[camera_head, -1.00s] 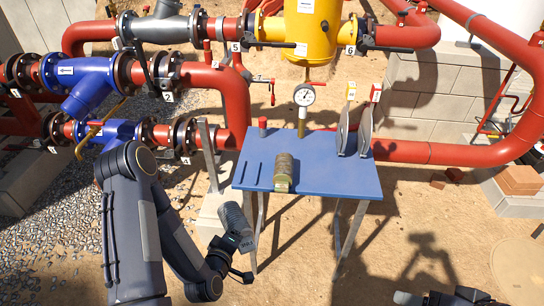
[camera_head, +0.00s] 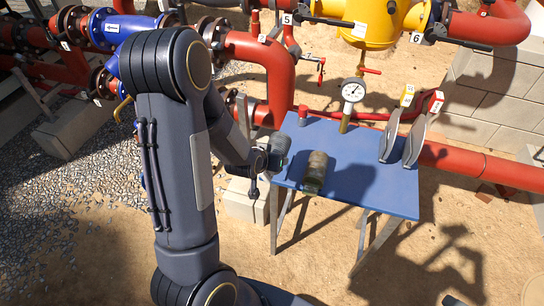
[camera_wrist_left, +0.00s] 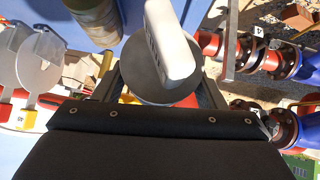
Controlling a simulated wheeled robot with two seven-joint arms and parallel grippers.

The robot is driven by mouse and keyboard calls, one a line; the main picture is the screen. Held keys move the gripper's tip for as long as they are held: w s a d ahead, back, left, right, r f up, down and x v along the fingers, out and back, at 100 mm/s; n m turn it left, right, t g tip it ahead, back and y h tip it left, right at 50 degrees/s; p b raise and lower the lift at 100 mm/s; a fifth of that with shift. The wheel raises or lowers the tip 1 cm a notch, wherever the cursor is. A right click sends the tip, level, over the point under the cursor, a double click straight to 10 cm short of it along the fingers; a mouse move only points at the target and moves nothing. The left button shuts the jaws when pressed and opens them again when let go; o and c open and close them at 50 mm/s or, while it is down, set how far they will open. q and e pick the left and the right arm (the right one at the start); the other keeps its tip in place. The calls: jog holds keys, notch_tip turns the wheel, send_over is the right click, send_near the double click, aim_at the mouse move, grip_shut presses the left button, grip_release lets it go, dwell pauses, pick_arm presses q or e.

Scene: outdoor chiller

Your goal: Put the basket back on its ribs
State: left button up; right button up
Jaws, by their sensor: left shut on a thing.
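My left gripper (camera_head: 268,162) is shut on a grey cylinder, apparently the basket (camera_head: 280,145), at the left edge of the blue table (camera_head: 375,190). In the left wrist view the basket (camera_wrist_left: 145,85) shows a dark round end behind a white, lettered piece, between the fingers. I cannot tell whether it touches the table. The table's dark ribs, or slots, are hidden behind the basket and my arm.
Two grey discs on tagged handles (camera_head: 402,135) stand at the table's right. A pressure gauge (camera_head: 353,90) and a small red-capped post (camera_head: 303,113) stand at its back edge. Red pipes (camera_head: 480,165) run behind. The table's front middle is clear.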

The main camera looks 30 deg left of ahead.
pick_arm(q)
jog(key=shift+f+b, duration=0.25)
jog(key=shift+b, duration=0.25)
jog(key=b+x, duration=0.6)
jog(key=s+b+x, duration=0.1)
jog(key=b+x, duration=0.2)
jog(key=shift+w+a+f, duration=0.3)
jog(key=shift+a+f, duration=0.05)
jog(key=shift+f, duration=0.3)
jog(key=shift+f+b, duration=0.8)
jog(key=shift+b, duration=0.05)
jog(key=o, duration=1.2)
jog(key=shift+s, duration=0.1)
jog(key=shift+o, duration=0.2)
jog(key=shift+o, duration=0.8)
jog(key=shift+p+v, duration=1.55)
jog(key=shift+v, duration=1.65)
jog(key=shift+s+r, duration=0.25)
jog(key=shift+r, duration=0.05)
